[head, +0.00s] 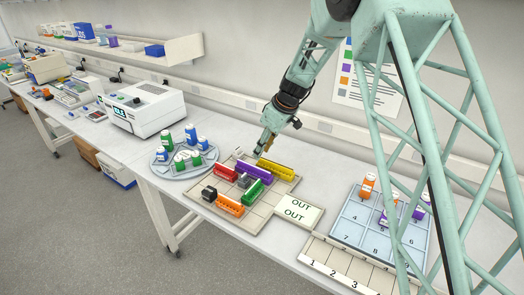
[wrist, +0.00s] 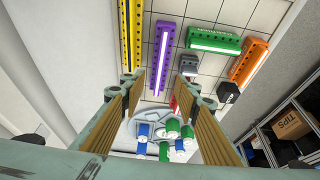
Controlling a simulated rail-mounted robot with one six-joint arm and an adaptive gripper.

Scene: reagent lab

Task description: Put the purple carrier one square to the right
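The purple carrier (head: 256,173) lies on the beige gridded board (head: 262,214), between the yellow carrier (head: 277,169) and the red carrier (head: 225,173). In the wrist view the purple carrier (wrist: 161,57) runs lengthwise ahead of my fingers, with the yellow carrier (wrist: 131,38) to its left. My gripper (head: 261,148) is above the back of the board, apart from the purple carrier. In the wrist view my gripper (wrist: 160,84) has its two fingers spread wide, with nothing between them.
A green carrier (head: 252,189), an orange carrier (head: 230,205), a grey block (head: 244,181) and a dark block (head: 209,193) also occupy the board. A round rack with bottles (head: 182,158) stands left; an OUT plate (head: 298,211) lies right. Bare squares show along the board's front right.

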